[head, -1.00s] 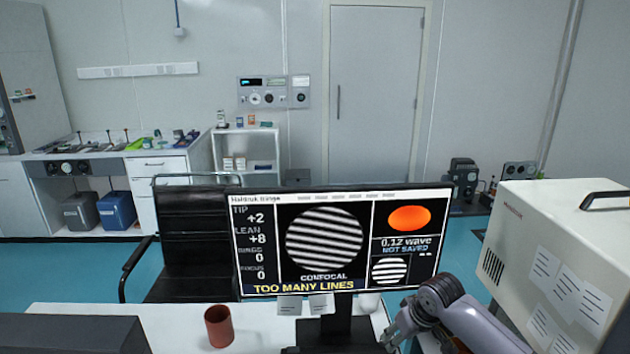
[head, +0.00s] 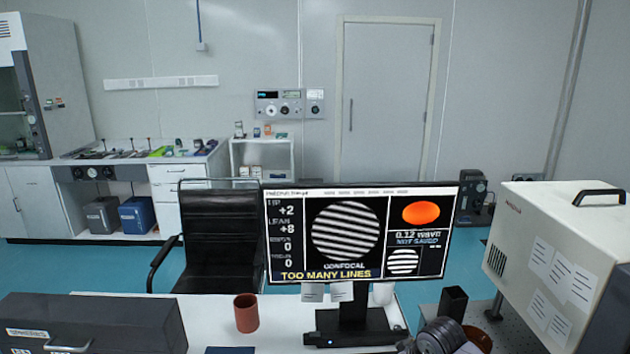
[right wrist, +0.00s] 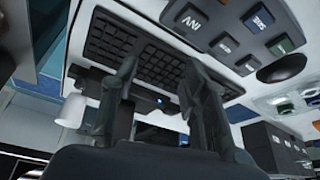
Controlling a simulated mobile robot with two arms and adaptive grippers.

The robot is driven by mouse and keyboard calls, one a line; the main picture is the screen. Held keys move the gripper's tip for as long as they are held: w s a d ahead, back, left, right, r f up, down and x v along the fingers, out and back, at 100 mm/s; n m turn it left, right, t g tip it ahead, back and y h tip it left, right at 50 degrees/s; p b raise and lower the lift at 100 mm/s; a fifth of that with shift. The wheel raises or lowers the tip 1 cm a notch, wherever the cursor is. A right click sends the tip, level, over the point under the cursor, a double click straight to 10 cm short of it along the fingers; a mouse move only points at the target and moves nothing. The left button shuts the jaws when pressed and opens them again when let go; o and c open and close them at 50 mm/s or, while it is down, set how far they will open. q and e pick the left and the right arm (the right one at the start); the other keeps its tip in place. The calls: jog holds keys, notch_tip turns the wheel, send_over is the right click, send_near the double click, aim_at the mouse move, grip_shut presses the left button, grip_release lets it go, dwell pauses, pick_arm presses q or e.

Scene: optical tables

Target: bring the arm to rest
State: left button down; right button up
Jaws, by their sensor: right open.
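My right arm (head: 445,337) shows only as a dark rounded joint at the bottom edge of the head view, right of the monitor's foot. Its fingertips cannot be made out there. In the right wrist view my right gripper (right wrist: 160,85) is open, with two dark fingers apart and nothing visible between them. A dark keyboard (right wrist: 140,50) lies beyond the fingers, and a panel with labelled buttons (right wrist: 226,44) is to their right. My left gripper is not in view.
A monitor (head: 362,235) reading "TOO MANY LINES" stands on the white desk (head: 285,335). A reddish cup (head: 246,313) stands left of its foot, and a dark case (head: 100,318) is farther left. A beige box (head: 560,240) stands at right. A black chair (head: 220,235) is behind the desk.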

jog(key=shift+n+y, duration=0.3)
jog(key=shift+y, duration=0.1)
jog(key=s+a+f, duration=0.1)
jog(key=s, duration=0.2)
jog(key=s+a+f, duration=0.1)
jog(key=s+a, duration=0.1)
jog(key=s, duration=0.1)
jog(key=s+a+f, duration=0.1)
jog(key=s+a, duration=0.1)
jog(key=shift+s+f, duration=0.15)
jog(key=shift+s, duration=0.25)
jog(key=s+d+r+m+h, duration=0.1)
jog(key=s+d+m, duration=0.15)
jog(key=s, duration=0.95)
jog(key=s+d+m+h, duration=0.1)
jog(key=s+d, duration=0.3)
jog(key=s, duration=0.8)
notch_tip(320, 180, down, 25)
jog(key=s+g, duration=0.2)
jog(key=s+d+f, duration=0.1)
jog(key=s+f, duration=0.7)
jog(key=f, duration=0.1)
jog(key=s+d+f+g, duration=0.1)
jog(key=s+d+f, duration=0.1)
jog(key=s+f, duration=0.6)
jog(key=shift+s+d+f+n+h+b, duration=0.25)
jog(key=shift+s+f+n+h+b, duration=0.1)
jog(key=shift+s+f, duration=0.1)
